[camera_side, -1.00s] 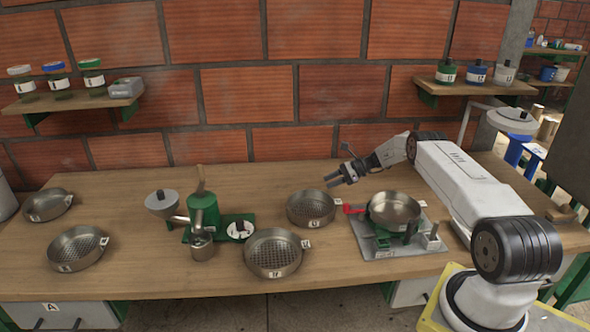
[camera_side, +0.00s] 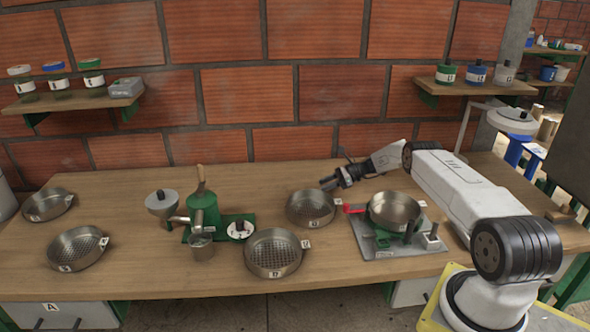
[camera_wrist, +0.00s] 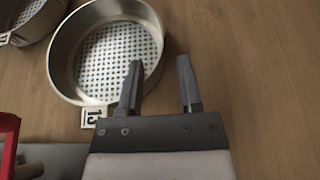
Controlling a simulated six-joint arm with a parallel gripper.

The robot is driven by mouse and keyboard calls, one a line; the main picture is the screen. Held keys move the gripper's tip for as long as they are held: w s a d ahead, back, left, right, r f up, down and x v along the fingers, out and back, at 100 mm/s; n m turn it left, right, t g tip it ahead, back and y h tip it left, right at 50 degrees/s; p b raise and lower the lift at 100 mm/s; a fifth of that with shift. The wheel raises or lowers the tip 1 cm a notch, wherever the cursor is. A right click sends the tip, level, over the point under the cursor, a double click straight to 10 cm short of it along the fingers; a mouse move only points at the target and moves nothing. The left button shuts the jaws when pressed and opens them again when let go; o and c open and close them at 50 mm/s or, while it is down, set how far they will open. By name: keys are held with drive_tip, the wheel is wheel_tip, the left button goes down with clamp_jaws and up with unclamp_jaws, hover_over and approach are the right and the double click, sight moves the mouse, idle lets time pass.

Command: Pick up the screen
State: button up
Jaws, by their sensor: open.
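Several round metal screens with perforated floors sit on the wooden table. The closest to my gripper (camera_side: 328,184) is the middle screen (camera_side: 311,208), with a small white tag at its right edge. In the wrist view this screen (camera_wrist: 92,88) shows at upper left, with its tag below it. My gripper (camera_wrist: 160,63) is open and empty. Its left finger overlaps the screen's right wall in the picture; its right finger is over bare table. In the side view the fingertips are above and just right of the screen's far rim. I see no contact.
A metal pan (camera_side: 395,210) sits on a grey-based stand with a red handle (camera_side: 354,209), right of the screen. A larger screen (camera_side: 273,253) is in front, and a green grinder (camera_side: 204,211) is to the left. The table behind is clear.

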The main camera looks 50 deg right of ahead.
sight(301, 194)
drive_tip(key=shift+x, duration=2.5)
drive_tip(key=c, duration=0.6)
clamp_jaws()
drive_tip(key=shift+s, duration=0.1)
